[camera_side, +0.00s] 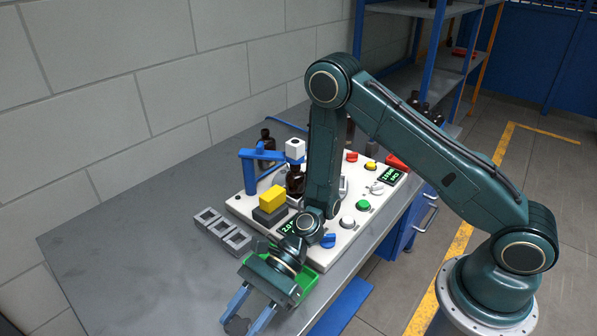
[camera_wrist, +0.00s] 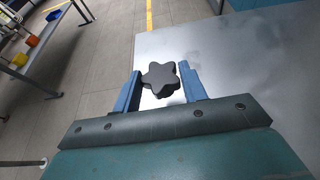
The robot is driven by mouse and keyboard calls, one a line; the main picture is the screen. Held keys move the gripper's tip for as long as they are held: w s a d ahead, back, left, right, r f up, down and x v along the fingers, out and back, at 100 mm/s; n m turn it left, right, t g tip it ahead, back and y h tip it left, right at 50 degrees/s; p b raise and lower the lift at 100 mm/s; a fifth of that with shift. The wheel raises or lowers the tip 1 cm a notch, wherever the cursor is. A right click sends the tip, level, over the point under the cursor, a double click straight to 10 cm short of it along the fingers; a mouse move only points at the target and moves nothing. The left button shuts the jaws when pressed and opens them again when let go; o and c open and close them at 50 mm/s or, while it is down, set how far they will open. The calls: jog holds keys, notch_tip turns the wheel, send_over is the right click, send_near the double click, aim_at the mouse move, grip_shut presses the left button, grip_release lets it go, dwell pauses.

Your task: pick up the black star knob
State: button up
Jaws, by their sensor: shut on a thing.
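The black star knob (camera_wrist: 160,79) is between the two blue fingers of my gripper (camera_wrist: 160,88) in the wrist view, and both fingers close on its sides. In the side view the knob (camera_side: 237,326) shows as a small dark shape at the fingertips of my gripper (camera_side: 248,318), near the bottom edge of the picture. The fingers point down and left over the front part of the grey table. I cannot tell whether the knob touches the table or is held above it.
A white panel (camera_side: 345,238) with buttons, displays, a yellow block (camera_side: 272,197) and an amber bottle (camera_side: 295,180) stands behind my gripper. A green tray (camera_side: 306,286) is close beside my wrist. A grey three-opening rack (camera_side: 222,232) lies left. The table's left side (camera_side: 110,250) is clear.

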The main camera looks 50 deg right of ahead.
aim_at(244, 320)
notch_tip(244, 320, up, 16)
jog(key=shift+r, duration=0.15)
dwell(0.5)
dwell(0.6)
